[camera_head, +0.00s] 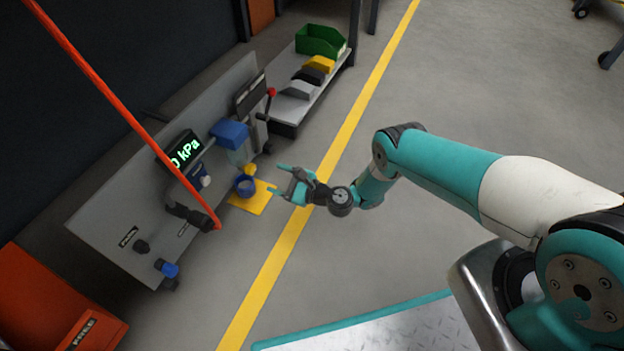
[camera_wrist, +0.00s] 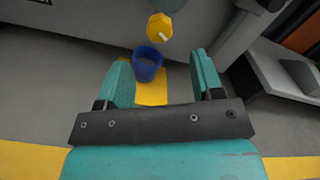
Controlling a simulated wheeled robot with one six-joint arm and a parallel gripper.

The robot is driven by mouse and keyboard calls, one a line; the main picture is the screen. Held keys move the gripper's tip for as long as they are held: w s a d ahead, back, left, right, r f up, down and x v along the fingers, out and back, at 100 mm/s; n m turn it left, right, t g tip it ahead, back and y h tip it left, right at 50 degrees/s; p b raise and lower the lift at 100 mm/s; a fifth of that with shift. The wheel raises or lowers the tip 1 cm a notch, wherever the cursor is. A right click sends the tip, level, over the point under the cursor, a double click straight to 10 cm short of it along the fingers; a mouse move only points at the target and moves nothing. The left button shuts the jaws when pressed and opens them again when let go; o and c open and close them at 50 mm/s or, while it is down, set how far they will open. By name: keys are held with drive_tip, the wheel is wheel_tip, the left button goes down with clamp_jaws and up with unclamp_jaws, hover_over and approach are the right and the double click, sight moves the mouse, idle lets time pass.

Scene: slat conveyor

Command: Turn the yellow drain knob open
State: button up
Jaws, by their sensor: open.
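The yellow drain knob (camera_wrist: 160,27) shows at the top of the wrist view, on the front of the grey panel, with a pale mark on its face. In the head view the small yellow knob (camera_head: 250,169) sits low on the panel, just above a blue cup. My gripper (camera_head: 277,180) is to its right in the head view, fingers pointing toward the panel. In the wrist view my gripper (camera_wrist: 160,65) has its two teal fingers wide apart, with nothing held. The knob lies beyond the fingertips, and a gap separates them.
The blue cup (camera_wrist: 147,68) stands below the knob on a yellow mat (camera_head: 260,200). A shelf with blocks and a green bin (camera_head: 318,40) stands behind.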

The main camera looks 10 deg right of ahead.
drive_tip(key=p+v, duration=0.9)
drive_tip(key=v, duration=0.1)
drive_tip(key=shift+s, duration=0.1)
